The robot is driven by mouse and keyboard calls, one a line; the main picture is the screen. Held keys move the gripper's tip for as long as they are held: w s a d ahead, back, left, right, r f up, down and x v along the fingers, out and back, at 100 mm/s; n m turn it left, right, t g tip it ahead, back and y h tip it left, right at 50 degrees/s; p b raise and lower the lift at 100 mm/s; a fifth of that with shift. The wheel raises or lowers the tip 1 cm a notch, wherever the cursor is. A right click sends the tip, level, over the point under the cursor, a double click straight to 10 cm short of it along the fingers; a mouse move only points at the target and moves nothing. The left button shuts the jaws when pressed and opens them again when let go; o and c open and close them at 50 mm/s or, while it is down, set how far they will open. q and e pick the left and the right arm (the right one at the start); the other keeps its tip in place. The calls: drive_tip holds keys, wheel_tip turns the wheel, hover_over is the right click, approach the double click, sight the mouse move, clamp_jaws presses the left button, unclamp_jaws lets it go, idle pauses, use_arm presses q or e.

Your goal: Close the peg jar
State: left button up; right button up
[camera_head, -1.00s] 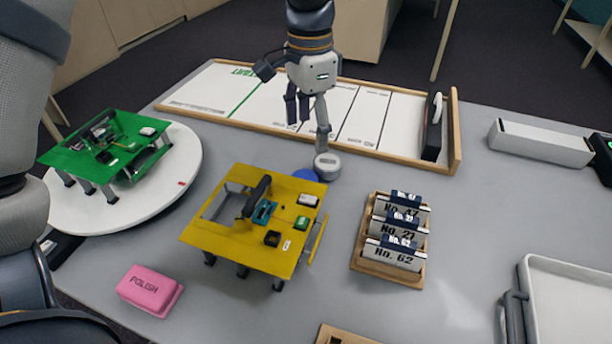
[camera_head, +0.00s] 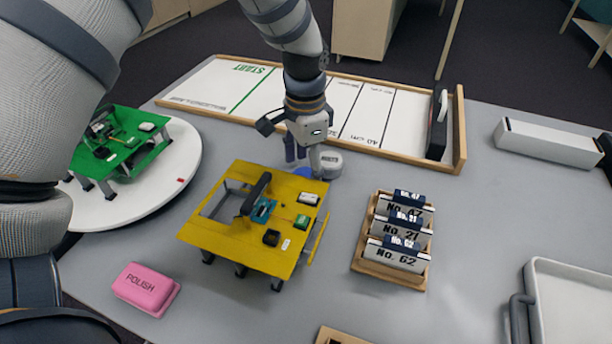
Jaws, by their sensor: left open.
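A small light-grey round container (camera_head: 329,164) with dark lettering, too small to read surely, stands at the table's middle, just beyond the yellow board. It may be the peg jar. A blue round piece (camera_head: 303,173) lies to its left, partly hidden by the yellow board and my gripper; I cannot tell whether it is a lid. My left gripper (camera_head: 303,157) points down from above. Its fingers are apart, over the blue piece and beside the grey container, and I see nothing held between them. Contact cannot be told. My right gripper is not in view.
A yellow board on legs (camera_head: 228,228) stands close in front. A green board (camera_head: 125,150) sits on a white turntable (camera_head: 130,210). A wooden-framed track (camera_head: 250,92) lies behind. A card rack (camera_head: 365,262), pink polish block (camera_head: 145,288) and white tray (camera_head: 570,290) stand nearer.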

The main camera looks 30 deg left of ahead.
use_arm(q)
drive_tip(key=shift+f, duration=0.6)
drive_tip(key=c, duration=0.8)
drive_tip(key=shift+o, duration=0.2)
drive_tip(key=shift+r, duration=0.1)
wheel_tip(320, 180, up, 3)
drive_tip(key=shift+w+f, duration=0.1)
drive_tip(key=d+r, duration=1)
drive_tip(key=d, duration=0.4)
drive_tip(key=shift+p, duration=0.3)
